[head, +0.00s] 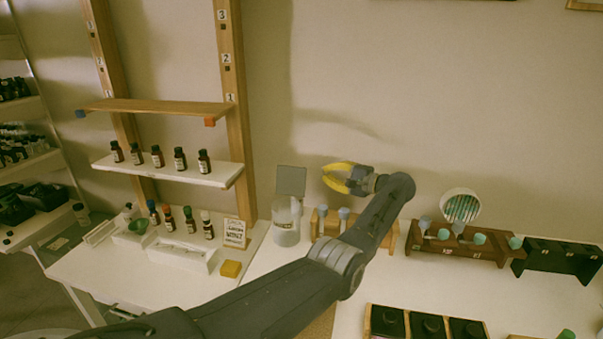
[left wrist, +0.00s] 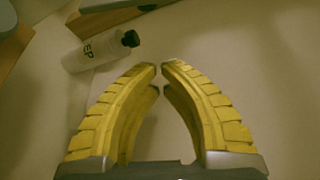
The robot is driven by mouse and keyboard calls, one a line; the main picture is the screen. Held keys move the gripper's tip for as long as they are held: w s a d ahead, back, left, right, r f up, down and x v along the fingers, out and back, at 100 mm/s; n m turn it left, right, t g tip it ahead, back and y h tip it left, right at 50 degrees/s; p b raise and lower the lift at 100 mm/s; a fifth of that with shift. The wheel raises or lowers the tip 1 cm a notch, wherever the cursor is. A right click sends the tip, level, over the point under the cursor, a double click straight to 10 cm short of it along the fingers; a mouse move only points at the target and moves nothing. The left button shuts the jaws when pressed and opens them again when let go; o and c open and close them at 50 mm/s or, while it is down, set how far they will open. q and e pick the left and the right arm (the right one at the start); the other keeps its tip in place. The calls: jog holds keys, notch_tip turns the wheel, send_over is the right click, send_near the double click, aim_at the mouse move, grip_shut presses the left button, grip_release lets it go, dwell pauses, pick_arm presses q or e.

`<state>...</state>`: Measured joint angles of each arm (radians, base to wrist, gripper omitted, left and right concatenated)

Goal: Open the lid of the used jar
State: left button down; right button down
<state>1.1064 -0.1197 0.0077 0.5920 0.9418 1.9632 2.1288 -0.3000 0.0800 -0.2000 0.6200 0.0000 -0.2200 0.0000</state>
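A clear, whitish jar (head: 286,222) stands on the white table left of my left forearm; I take it to be the used jar. A grey square plate (head: 291,180) stands upright just above its rim and looks like a raised lid; I cannot tell how it is joined. My left gripper (head: 324,176) points left, above and right of the jar, apart from the plate. Its yellow fingers also show in the left wrist view (left wrist: 159,72), with a narrow gap between the tips and nothing held. My right gripper is not in view.
A wooden rack (head: 325,222) stands right of the jar, partly behind my arm. A brown rack with bottles (head: 455,245) is further right. A wooden post (head: 236,130) and bottle shelf (head: 180,171) stand left. A white bottle (left wrist: 98,50) shows in the wrist view.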

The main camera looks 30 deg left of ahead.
aim_at(301, 170)
pick_arm(q)
jog(key=s+a, duration=0.3)
jog(key=a, duration=0.5)
jog(key=shift+a+f, duration=0.3)
jog(key=shift+f, duration=0.05)
dwell(0.5)
dwell(0.4)
jog(key=shift+s+d+r+n+y, duration=0.25)
jog(key=shift+s+r+n, duration=0.45)
jog(key=shift+n, duration=0.4)
